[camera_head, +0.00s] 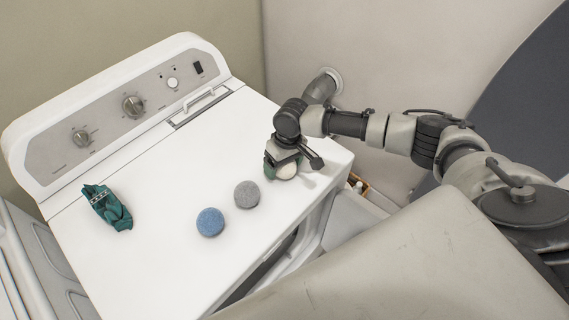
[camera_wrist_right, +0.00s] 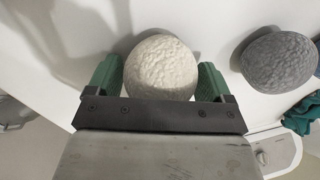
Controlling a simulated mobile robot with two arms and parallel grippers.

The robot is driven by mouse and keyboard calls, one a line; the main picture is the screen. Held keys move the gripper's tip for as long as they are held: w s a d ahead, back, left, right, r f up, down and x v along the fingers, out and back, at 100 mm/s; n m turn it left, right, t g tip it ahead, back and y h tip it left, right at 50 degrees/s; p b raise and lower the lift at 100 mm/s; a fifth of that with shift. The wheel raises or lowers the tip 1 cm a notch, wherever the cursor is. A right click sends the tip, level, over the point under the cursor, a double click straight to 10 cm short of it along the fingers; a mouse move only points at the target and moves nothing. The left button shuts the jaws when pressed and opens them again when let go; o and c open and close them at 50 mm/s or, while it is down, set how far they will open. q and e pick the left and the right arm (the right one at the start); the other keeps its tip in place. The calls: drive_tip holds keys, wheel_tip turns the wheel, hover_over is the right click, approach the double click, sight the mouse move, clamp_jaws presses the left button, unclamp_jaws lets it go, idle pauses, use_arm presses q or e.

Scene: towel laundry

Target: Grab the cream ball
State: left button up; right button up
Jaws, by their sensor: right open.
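The cream ball (camera_head: 286,171) rests on the white machine top near its right edge, partly hidden by my right gripper (camera_head: 283,162). In the right wrist view the cream ball (camera_wrist_right: 161,67) sits between the two green fingers of my right gripper (camera_wrist_right: 161,78). The fingers are open, with a small gap on each side of the ball. My left gripper is not in view.
A grey ball (camera_head: 247,194) and a blue ball (camera_head: 210,222) lie to the left of the cream one on the machine top (camera_head: 180,185). A crumpled green cloth (camera_head: 108,207) lies further left. The control panel (camera_head: 125,105) rises at the back.

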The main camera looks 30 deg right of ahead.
drive_tip(key=shift+c, duration=0.5)
drive_tip(key=c, duration=0.6)
